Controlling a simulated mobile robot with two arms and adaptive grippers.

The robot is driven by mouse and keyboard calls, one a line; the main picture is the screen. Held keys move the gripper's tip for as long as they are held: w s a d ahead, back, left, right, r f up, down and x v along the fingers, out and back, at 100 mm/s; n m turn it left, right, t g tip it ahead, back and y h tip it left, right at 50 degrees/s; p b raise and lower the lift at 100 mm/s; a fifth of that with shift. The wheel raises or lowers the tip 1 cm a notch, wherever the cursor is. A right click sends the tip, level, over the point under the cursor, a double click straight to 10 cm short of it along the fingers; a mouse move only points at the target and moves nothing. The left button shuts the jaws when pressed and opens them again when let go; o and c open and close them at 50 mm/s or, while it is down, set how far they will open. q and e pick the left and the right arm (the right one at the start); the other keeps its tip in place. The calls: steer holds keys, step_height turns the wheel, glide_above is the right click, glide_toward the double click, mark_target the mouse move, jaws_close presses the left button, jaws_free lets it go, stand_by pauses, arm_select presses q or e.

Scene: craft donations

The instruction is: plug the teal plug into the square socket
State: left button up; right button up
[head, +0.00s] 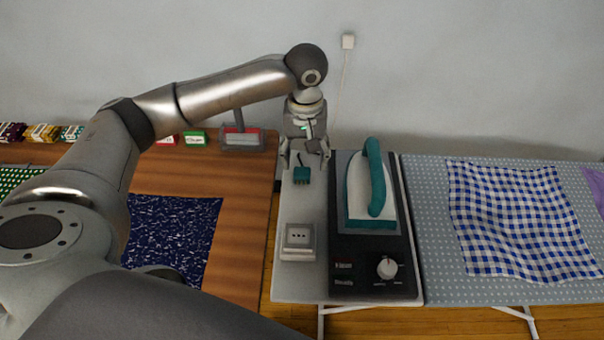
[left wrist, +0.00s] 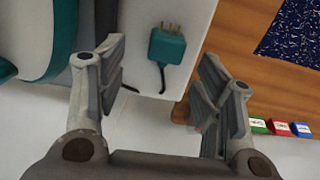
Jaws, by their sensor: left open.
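The teal plug (head: 302,175) lies on the light board beside the iron's base, below my left gripper. In the left wrist view the teal plug (left wrist: 167,46) shows metal pins at one end and a dark cord at the other. My left gripper (head: 304,160) is open and empty, pointing down over the plug. In the left wrist view its two fingers (left wrist: 160,90) are spread apart, with the plug beyond the gap between them. The square socket (head: 299,238) is a pale block with dark holes, nearer to me on the same board. My right gripper is not in view.
A teal and white iron (head: 370,190) stands on a black base (head: 376,260) right of the plug and socket. A blue checked cloth (head: 520,220) lies on the dotted board. A wooden table (head: 235,265) at left holds dark blue fabric (head: 170,235) and small boxes.

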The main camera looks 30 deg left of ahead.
mark_target(302, 168)
arm_select(q)
steer(key=shift+f, duration=0.15)
steer(key=f, duration=0.3)
steer(key=f+p, duration=0.1)
steer(key=f, duration=0.1)
steer(key=shift+a, duration=0.3)
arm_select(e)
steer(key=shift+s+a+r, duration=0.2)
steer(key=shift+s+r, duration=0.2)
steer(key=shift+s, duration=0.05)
arm_select(q)
steer(key=shift+s, duration=0.1)
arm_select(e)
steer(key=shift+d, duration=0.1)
arm_select(q)
steer(key=c, duration=1)
steer(key=shift+r, duration=0.1)
steer(key=shift+c, duration=0.2)
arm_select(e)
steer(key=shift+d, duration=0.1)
